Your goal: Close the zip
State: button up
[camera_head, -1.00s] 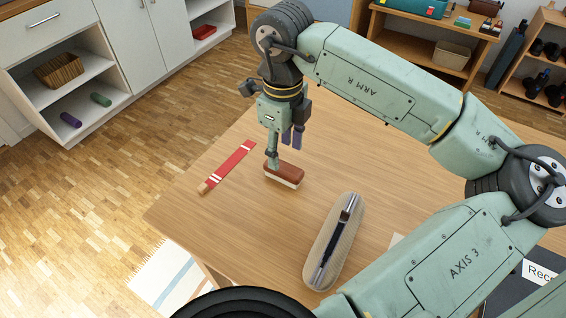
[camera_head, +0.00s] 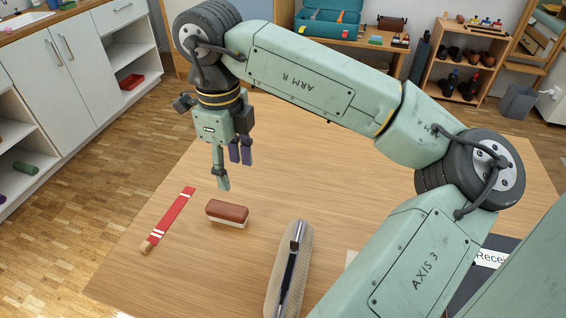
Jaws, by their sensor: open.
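A long beige ribbed case (camera_head: 272,285) lies on the table at the lower middle, its lower end cut off by the picture edge. A dark strip with a pale length beside it runs along its top, and a small dark piece, perhaps the zip slider, shows near its far end. I cannot tell how far the zip is open. My gripper (camera_head: 232,172) hangs pointing down, open and empty, to the upper left of the case and well apart from it.
A brown-topped brush or eraser (camera_head: 227,213) lies left of the case, below my gripper in the picture. A red strip with white bands (camera_head: 170,218) lies near the table's left edge. A dark folder (camera_head: 480,285) is partly hidden by my arm. The table's far middle is clear.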

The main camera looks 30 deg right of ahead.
aim_at(295, 246)
jog(key=z, duration=0.8)
